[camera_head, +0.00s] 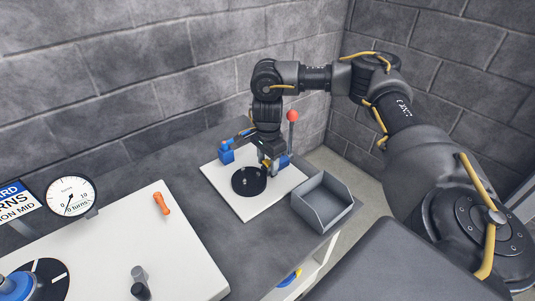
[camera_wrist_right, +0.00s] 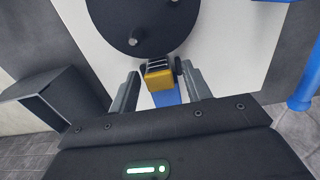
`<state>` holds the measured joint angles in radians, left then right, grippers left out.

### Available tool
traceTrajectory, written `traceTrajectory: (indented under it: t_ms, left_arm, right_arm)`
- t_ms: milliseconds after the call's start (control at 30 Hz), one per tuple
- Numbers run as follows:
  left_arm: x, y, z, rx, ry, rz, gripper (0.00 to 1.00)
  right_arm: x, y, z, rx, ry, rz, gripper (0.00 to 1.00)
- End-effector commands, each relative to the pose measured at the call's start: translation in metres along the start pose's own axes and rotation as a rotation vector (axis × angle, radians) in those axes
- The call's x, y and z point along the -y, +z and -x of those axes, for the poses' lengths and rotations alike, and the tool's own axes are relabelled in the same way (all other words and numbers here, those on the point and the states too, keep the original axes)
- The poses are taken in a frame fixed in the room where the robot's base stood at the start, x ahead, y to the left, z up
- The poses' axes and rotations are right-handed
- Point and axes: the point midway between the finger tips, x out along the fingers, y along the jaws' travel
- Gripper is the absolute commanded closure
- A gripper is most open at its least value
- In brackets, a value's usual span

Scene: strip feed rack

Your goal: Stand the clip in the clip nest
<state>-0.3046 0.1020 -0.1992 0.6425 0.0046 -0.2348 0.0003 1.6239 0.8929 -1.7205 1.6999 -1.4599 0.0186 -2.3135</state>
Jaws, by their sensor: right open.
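A small yellow block with a dark, striped top, probably the clip (camera_wrist_right: 159,78), lies between the fingers of my right gripper (camera_wrist_right: 160,88) in the right wrist view. The fingers are open, with a gap on each side of it. A blue piece (camera_wrist_right: 167,98) shows just below it; I cannot tell whether this is the clip nest. In the head view my right gripper (camera_head: 270,161) is low over the white board (camera_head: 240,202), beside a blue part (camera_head: 283,160) that it partly hides. My left gripper is not in view.
A black disc (camera_head: 249,181) with pegs lies on the white board. A red-topped post (camera_head: 292,116) stands behind.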

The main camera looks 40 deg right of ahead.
Motion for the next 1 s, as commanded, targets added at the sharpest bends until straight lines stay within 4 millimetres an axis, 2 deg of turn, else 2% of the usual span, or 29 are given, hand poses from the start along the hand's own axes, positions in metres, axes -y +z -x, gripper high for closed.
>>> traceTrajectory:
  t_ms: [267,400,533,700,1000]
  left_arm:
    - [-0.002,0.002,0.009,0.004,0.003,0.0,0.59]
    - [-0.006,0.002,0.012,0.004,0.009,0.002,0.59]
    - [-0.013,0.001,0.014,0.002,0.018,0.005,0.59]
    - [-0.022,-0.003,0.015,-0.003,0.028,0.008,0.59]
    - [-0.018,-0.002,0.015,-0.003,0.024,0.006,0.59]
  right_arm:
    - [0.002,0.0,0.051,-0.001,-0.007,0.001,0.52]
    - [0.001,0.0,0.081,-0.001,-0.006,0.001,0.52]
    - [0.001,0.0,0.102,-0.001,-0.005,0.002,0.52]
    - [0.001,0.0,0.117,0.0,-0.003,0.001,0.52]
    - [0.0,0.0,0.12,0.001,0.0,0.001,0.52]
